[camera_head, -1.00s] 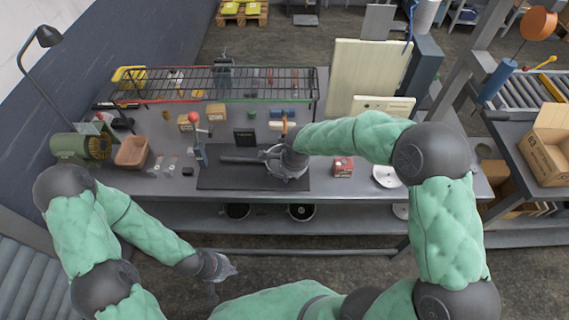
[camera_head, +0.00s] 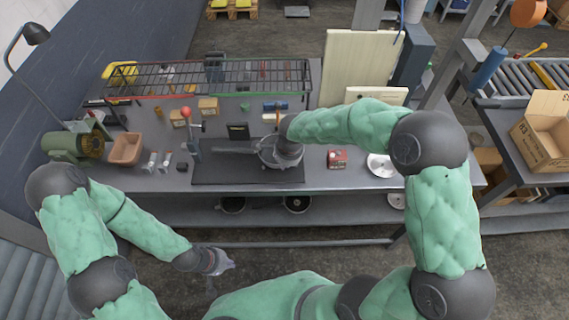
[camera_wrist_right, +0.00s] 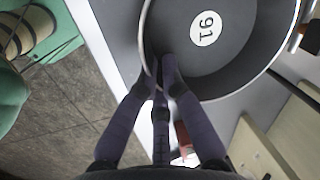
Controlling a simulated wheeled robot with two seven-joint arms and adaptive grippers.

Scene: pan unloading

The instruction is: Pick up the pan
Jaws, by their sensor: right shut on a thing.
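The grey pan (camera_head: 267,158) is at the dark mat (camera_head: 215,174) on the workbench, its handle pointing left. I cannot tell whether it touches the mat. My right gripper (camera_head: 280,157) reaches it from above and partly hides it. In the right wrist view, the pan (camera_wrist_right: 245,65) shows its dark inside and a white round label reading 91. There my right gripper (camera_wrist_right: 160,65) is shut on the pan's near wall, with fingers on both sides of the rim. My left gripper (camera_head: 222,272) hangs in front of the bench, empty, its fingers apart.
A wire rack (camera_head: 210,77) stands along the back of the bench. A red box (camera_head: 337,159) and a white plate (camera_head: 381,166) lie to the right. A brown bin (camera_head: 126,148) is at the left.

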